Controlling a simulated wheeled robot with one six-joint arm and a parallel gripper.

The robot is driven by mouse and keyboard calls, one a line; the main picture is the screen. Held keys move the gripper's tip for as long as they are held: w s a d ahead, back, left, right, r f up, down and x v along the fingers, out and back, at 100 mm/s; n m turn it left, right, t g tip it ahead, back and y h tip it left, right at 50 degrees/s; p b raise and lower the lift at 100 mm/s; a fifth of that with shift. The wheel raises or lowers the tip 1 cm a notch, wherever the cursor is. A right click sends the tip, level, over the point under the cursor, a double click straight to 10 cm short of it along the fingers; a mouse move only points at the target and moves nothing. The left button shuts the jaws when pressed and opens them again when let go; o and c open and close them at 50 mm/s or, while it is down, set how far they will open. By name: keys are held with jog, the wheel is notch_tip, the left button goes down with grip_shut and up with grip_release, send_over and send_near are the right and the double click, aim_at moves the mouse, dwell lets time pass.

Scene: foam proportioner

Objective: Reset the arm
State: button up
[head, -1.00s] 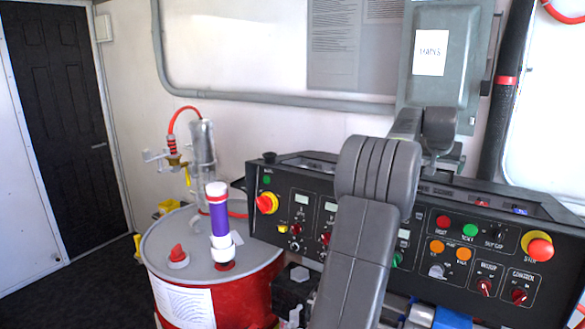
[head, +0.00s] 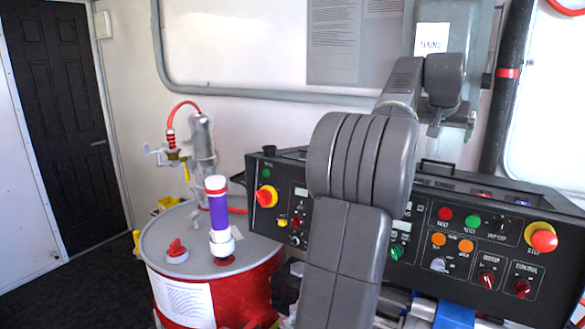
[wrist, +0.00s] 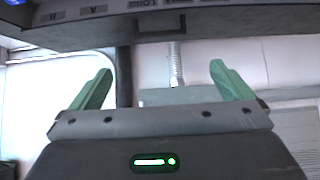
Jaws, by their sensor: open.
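My gripper (wrist: 161,72) shows in the wrist view with its two green fingers spread wide apart. Nothing is between them. In the head view my grey arm rises from the bottom centre, bends at a large rounded joint, and reaches up and to the right. Its wrist end is in front of the grey wall box with a white label (head: 432,37), above the black control panel (head: 462,213). The fingers themselves are not clear in the head view. My arm hides the middle of the panel.
A red drum (head: 258,290) with a grey lid carries a purple-and-white tube (head: 219,208) and a red cap (head: 177,248). A dark door (head: 70,110) is at the left. The panel edge crosses the wrist view's top.

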aim_at(438, 162)
jog(key=p+x, duration=0.2)
jog(key=x, duration=1.1)
jog(key=shift+s+f, duration=0.1)
jog(key=shift+f, duration=0.15)
jog(key=s+a+r+b, duration=0.3)
jog(key=s+a+b, duration=0.5)
jog(key=s+b, duration=0.45)
jog(key=p+v, duration=0.1)
jog(key=v, duration=1.3)
jog(key=shift+p, duration=0.4)
jog(key=shift+s, duration=0.15)
